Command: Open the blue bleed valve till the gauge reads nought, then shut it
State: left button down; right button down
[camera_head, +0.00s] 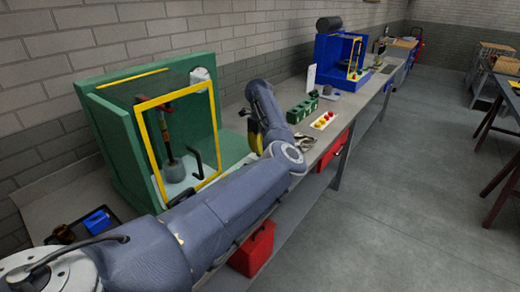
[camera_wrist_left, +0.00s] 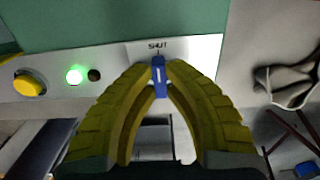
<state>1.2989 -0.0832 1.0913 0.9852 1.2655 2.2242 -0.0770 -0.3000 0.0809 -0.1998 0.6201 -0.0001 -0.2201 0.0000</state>
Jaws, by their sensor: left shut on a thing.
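The blue bleed valve (camera_wrist_left: 159,77) shows in the left wrist view as a small upright blue lever with a white line, on a pale panel strip (camera_wrist_left: 122,56). The word SHUT is printed just above it, and the lever points toward that word. My left gripper (camera_wrist_left: 160,70) has its yellow ribbed fingers shut on the lever from both sides. In the head view my left gripper (camera_head: 255,130) is partly hidden by its arm, at the right side of the green machine (camera_head: 125,150). The valve is hidden there. No gauge reading can be made out. My right gripper is not in view.
On the panel strip are a yellow button (camera_wrist_left: 28,84), a lit green lamp (camera_wrist_left: 74,75) and a dark lamp (camera_wrist_left: 94,75). A yellow-framed guard (camera_head: 140,125) fronts the green machine. A tray of red and yellow pieces (camera_head: 323,121) and green blocks (camera_head: 301,110) stand farther along the bench.

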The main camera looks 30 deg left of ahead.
pick_arm(q)
jog(key=c, duration=1.5)
grip_release()
jog(key=shift+o, duration=0.2)
jog(key=shift+r, duration=0.1)
notch_tip(320, 180, up, 12)
